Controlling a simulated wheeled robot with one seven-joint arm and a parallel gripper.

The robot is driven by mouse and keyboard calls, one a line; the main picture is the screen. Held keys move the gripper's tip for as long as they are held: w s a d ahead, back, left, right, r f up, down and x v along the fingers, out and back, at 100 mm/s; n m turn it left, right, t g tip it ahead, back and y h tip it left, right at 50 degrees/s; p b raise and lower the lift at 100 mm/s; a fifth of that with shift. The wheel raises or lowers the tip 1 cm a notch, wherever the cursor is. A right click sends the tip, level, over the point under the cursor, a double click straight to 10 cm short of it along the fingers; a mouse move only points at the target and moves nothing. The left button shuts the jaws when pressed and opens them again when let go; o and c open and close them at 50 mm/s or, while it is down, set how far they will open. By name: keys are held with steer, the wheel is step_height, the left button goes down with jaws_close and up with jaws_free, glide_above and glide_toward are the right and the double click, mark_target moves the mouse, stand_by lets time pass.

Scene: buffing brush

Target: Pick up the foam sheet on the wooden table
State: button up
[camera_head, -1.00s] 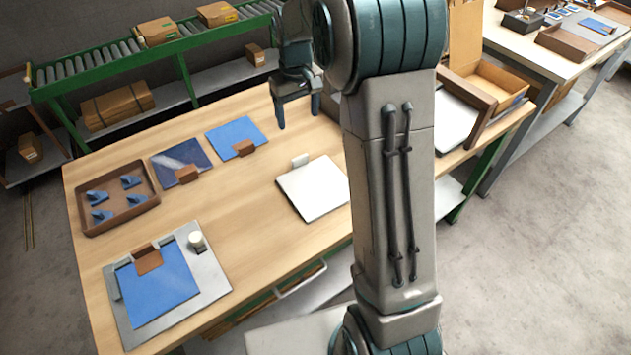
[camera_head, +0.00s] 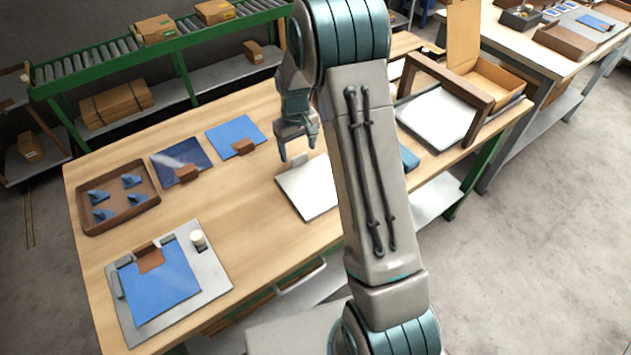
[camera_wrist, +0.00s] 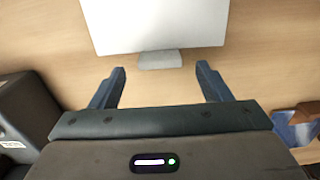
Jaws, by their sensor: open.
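The foam sheet is most likely the white flat sheet (camera_head: 303,192) on the wooden table (camera_head: 240,240). It has a small grey tab at its back edge, and my arm covers its right part in the head view. In the wrist view the white sheet (camera_wrist: 155,22) lies at the top, with the grey tab (camera_wrist: 160,60) on its near edge. My gripper (camera_head: 298,155) is above the table behind the sheet. In the wrist view my gripper (camera_wrist: 161,80) is open and empty, with its fingers on either side of the tab's line and apart from it.
Blue sheets with brown tabs (camera_head: 236,132) lie at the back left. A brown tray (camera_head: 86,218) holds several blue pieces. A grey plate (camera_head: 215,277) bears a blue sheet and a white cylinder. A brown frame (camera_head: 485,112) stands right of my arm. The table's middle is clear.

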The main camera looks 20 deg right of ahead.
steer(key=shift+f, duration=0.85)
steer(key=c, duration=1.3)
steer(key=shift+r, duration=0.1)
